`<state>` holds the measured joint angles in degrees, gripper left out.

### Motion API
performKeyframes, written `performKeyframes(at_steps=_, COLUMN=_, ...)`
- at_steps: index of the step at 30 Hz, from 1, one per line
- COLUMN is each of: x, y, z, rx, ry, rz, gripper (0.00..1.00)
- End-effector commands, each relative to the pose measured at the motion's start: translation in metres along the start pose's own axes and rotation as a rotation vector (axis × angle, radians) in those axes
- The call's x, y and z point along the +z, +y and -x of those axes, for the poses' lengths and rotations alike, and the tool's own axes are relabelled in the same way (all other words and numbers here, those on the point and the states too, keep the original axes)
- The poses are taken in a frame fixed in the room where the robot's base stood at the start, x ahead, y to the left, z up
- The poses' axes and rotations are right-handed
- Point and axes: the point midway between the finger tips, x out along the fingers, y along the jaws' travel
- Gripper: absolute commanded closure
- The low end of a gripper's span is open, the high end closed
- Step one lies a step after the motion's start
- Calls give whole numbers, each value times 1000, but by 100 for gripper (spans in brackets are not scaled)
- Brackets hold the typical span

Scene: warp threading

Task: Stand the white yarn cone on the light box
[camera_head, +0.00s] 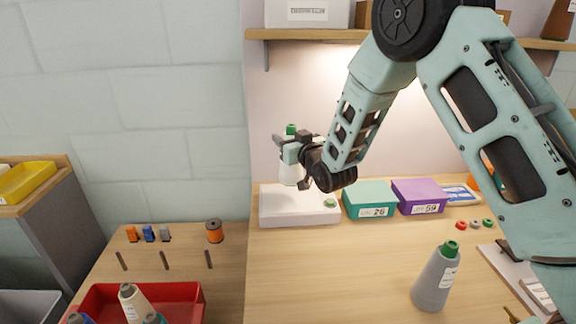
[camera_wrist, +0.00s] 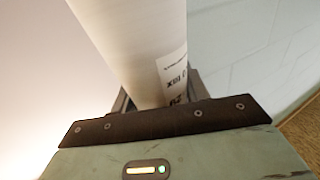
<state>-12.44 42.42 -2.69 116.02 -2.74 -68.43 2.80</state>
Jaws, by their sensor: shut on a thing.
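The white yarn cone (camera_head: 290,174) has a green tip and is upright in my gripper (camera_head: 290,152), over the light box. My gripper is shut on the cone; in the wrist view the cone (camera_wrist: 140,45) fills the space between the jaws, with a printed label facing right. The light box (camera_head: 285,219) is a low white slab at the back left of the table, with a small green disc on its right end. The cone's base overlaps the box's top in the head view; I cannot tell whether they touch.
A teal box (camera_head: 368,197) and a purple box (camera_head: 418,195) stand right of the light box. A grey cone (camera_head: 435,280) with a green tip stands at the front right. A red tray (camera_head: 190,296) with cones is at the front left. The table's middle is clear.

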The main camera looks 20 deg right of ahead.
Motion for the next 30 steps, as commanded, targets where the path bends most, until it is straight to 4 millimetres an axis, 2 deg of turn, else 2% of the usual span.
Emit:
performKeyframes(at_steps=13, x=52, y=0, z=0, rx=-1, ry=1, rz=0, gripper=100)
performKeyframes(at_steps=26, x=60, y=0, z=0, rx=0, ry=4, rz=0, gripper=100)
performKeyframes(at_steps=27, x=61, y=0, z=0, rx=0, ry=2, rz=0, gripper=52)
performKeyframes(at_steps=29, x=60, y=0, z=0, rx=0, ry=2, rz=0, gripper=35)
performKeyframes(at_steps=30, x=60, y=0, z=0, rx=0, ry=2, rz=0, gripper=33)
